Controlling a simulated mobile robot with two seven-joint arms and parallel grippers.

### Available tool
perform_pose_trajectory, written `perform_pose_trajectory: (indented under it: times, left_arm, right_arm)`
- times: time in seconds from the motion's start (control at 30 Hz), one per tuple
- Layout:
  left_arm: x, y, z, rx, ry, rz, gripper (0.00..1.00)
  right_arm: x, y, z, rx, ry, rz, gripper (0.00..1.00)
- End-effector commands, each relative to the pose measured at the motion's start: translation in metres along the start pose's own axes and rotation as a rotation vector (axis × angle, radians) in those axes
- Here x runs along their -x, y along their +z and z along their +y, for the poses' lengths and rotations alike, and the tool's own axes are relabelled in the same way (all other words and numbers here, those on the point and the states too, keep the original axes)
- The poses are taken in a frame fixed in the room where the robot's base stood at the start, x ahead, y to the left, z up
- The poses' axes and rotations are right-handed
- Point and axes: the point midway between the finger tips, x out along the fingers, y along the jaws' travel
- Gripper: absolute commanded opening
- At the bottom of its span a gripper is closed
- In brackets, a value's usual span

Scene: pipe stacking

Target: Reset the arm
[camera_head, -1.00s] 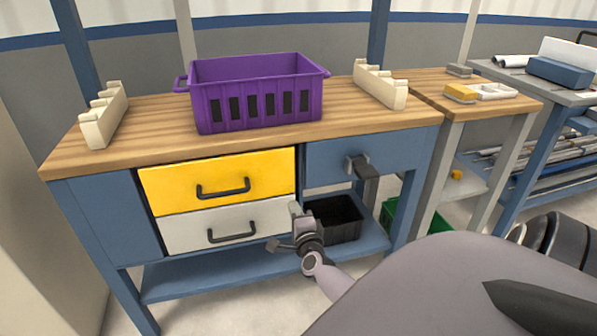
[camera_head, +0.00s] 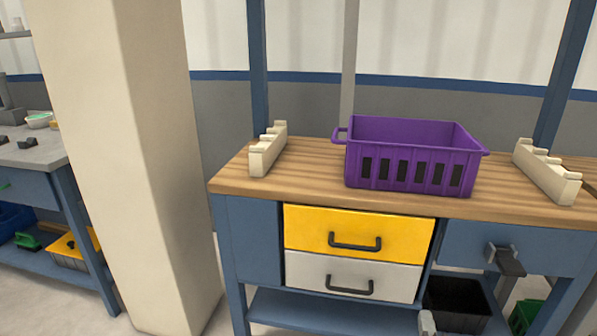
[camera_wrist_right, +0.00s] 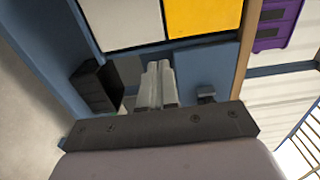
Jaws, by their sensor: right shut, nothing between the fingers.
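My right gripper (camera_head: 427,322) barely shows at the bottom edge of the head view, in front of the workbench below the drawers. In the right wrist view the right gripper's fingers (camera_wrist_right: 157,84) are together with nothing between them. They point toward the bench front, clear of the drawers. The rest of my right arm is out of the head view. My left gripper is not in view. A purple crate (camera_head: 410,165) stands on the wooden bench top (camera_head: 310,185), between two cream notched racks, one at left (camera_head: 267,150) and one at right (camera_head: 546,172). No pipe shows on the racks.
The bench has a shut yellow drawer (camera_head: 357,232) above a shut white drawer (camera_head: 352,278). A dark clamp (camera_head: 506,260) sticks out at its right front. A black bin (camera_head: 457,305) sits below. A beige pillar (camera_head: 135,170) stands to the left, beyond it another table.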

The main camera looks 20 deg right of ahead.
Motion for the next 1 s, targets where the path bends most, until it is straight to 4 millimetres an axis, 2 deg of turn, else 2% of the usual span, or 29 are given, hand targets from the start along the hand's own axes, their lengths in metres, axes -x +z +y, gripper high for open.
perform_pose_trajectory:
  times: [0.13, 0.27, 0.4, 0.5, 0.6, 0.7, 0.8, 1.0]
  left_arm:
    - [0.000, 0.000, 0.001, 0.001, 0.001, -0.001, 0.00]
    - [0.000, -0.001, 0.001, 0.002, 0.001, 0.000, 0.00]
    - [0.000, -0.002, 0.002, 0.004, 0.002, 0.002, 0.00]
    - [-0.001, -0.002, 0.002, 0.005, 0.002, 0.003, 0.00]
    - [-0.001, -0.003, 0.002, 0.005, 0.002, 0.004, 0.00]
    - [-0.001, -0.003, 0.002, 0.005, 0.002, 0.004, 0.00]
    - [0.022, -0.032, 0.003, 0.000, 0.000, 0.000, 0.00]
    - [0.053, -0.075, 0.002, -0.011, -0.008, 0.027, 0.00]
  right_arm:
    - [0.007, 0.014, -0.001, 0.074, 0.006, -0.065, 0.00]
    - [0.035, 0.056, 0.001, 0.324, 0.017, -0.271, 0.00]
    - [0.094, 0.109, 0.013, 0.735, 0.008, -0.577, 0.00]
    - [0.142, 0.133, 0.024, 1.036, -0.018, -0.776, 0.00]
    - [0.191, 0.143, 0.034, 1.331, -0.054, -0.952, 0.00]
    - [0.234, 0.142, 0.039, 1.619, -0.099, -1.102, 0.00]
    - [0.232, 0.139, 0.003, 1.647, -0.100, -1.100, 0.00]
    - [0.232, 0.135, -0.041, 1.655, -0.096, -1.090, 0.00]
